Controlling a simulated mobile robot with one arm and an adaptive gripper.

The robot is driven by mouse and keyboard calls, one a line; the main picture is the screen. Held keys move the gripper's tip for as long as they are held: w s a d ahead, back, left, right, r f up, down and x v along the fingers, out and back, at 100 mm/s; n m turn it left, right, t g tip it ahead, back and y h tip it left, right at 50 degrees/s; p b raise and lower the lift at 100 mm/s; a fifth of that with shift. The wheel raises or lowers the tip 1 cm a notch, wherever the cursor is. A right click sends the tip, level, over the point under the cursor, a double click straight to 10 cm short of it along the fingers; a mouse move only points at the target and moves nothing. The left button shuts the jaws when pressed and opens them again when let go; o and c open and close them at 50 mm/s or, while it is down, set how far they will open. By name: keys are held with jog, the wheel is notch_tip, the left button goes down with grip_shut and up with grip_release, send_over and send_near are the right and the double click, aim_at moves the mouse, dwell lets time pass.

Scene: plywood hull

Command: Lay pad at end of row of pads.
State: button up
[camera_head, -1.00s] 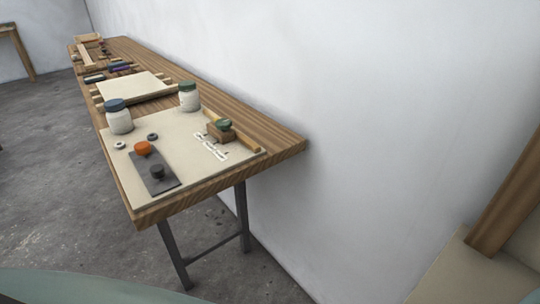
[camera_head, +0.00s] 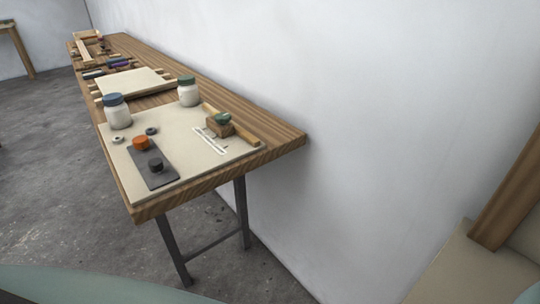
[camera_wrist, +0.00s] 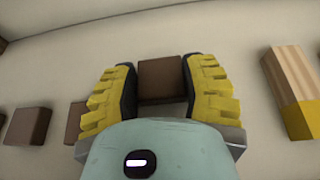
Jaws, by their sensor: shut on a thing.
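My gripper (camera_wrist: 160,88), with yellow ribbed fingers, is shut on a brown square pad (camera_wrist: 161,78) in the wrist view. Several similar brown pads lie in a row on a pale surface to the left: one pad (camera_wrist: 28,126) shows nearly whole, one pad (camera_wrist: 74,122) is partly hidden behind my gripper, and another is cut by the left edge. The held pad is to the right of these and higher in the picture. I cannot tell whether it touches the surface. Neither my gripper nor the pads can be made out in the head view.
A wood block with a yellow end (camera_wrist: 298,118) lies right of my gripper. The head view shows a wooden bench (camera_head: 285,138) along a white wall, with a blue-lidded jar (camera_head: 117,115), a green-lidded jar (camera_head: 188,94) and a grey plate (camera_head: 160,176).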

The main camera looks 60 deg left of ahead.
jog(key=shift+f, duration=0.35)
jog(key=o, duration=0.9)
jog(key=shift+f, duration=0.15)
jog(key=shift+r+p, duration=0.55)
jog(key=shift+r, duration=0.05)
jog(key=v, duration=1.2)
jog(key=shift+s+r, duration=0.1)
jog(key=shift+r, duration=0.15)
